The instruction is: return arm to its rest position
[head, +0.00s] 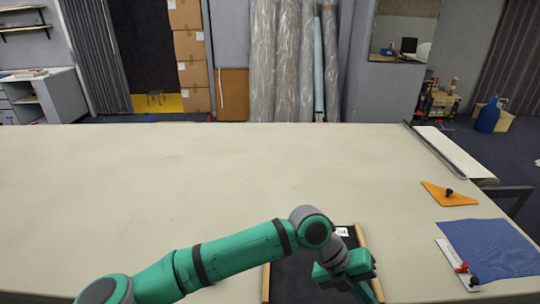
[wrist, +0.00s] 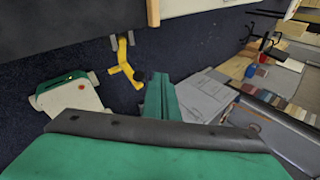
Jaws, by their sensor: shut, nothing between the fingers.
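My green arm reaches from the lower left of the head view to the right, with its grey elbow raised above the table. My gripper (head: 362,288) hangs at the front edge of the table, over a black tray with wooden side rails (head: 300,277). The gripper is shut and empty. In the wrist view my gripper (wrist: 162,92) shows as green parts against the floor. Its lower end in the head view is partly cut off by the frame.
The cloth table (head: 150,190) is bare across its left and middle. At right lie an orange triangle (head: 448,195) with a black knob, a blue cloth (head: 490,248) and a white strip with red parts (head: 456,264). A dark rail (head: 435,150) runs along the far right edge.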

